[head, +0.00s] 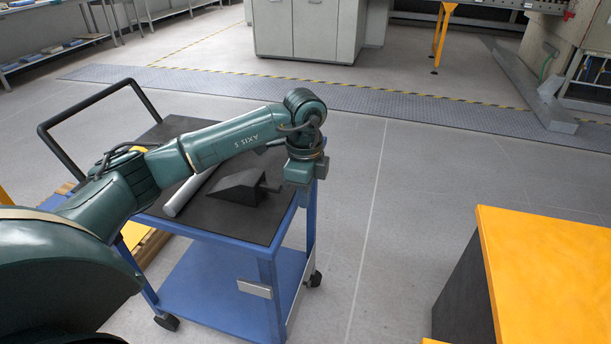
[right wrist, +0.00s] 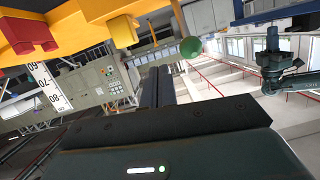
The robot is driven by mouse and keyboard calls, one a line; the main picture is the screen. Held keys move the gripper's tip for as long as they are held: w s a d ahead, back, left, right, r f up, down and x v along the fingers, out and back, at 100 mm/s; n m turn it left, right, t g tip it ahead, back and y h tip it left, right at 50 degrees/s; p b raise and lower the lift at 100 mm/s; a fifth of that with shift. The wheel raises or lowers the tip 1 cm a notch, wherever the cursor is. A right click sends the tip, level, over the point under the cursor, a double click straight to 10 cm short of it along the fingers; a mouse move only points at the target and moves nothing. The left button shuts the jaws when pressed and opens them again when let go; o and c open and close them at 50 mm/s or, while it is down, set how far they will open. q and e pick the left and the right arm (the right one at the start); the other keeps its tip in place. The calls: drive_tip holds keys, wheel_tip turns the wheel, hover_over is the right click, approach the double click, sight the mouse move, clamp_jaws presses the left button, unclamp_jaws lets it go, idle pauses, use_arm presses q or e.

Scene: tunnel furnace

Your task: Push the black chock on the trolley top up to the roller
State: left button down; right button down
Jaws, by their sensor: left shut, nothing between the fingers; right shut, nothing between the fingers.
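The black chock (head: 238,190), a dark wedge, lies on the black trolley top (head: 246,222). Its thin end faces left, towards the light grey roller (head: 186,193). A narrow strip of dark top seems to show between them. The roller lies aslant on the top, and its far part is hidden by my left arm. My right gripper (right wrist: 164,85) is shut and empty in the right wrist view, away from the trolley.
The blue trolley frame (head: 268,272) has a lower shelf and a black push handle (head: 88,112) at the back left. An orange-topped block (head: 548,262) stands at the right. Grey floor (head: 410,180) is clear between them. Light cabinets (head: 305,30) stand far behind.

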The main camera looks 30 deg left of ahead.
sight(275, 186)
use_arm(q)
drive_tip(key=shift+s+a+r, duration=0.15)
drive_tip(key=shift+s+a, duration=0.05)
drive_tip(key=shift+a, duration=0.7)
drive_tip(key=shift+s+a+r, duration=0.1)
drive_tip(key=shift+s+a, duration=0.1)
drive_tip(key=shift+a, duration=0.7)
drive_tip(key=a, duration=0.2)
drive_tip(key=shift+s+a+p, duration=0.3)
drive_tip(key=shift+a, duration=0.2)
use_arm(e)
drive_tip(key=shift+a+f, duration=0.15)
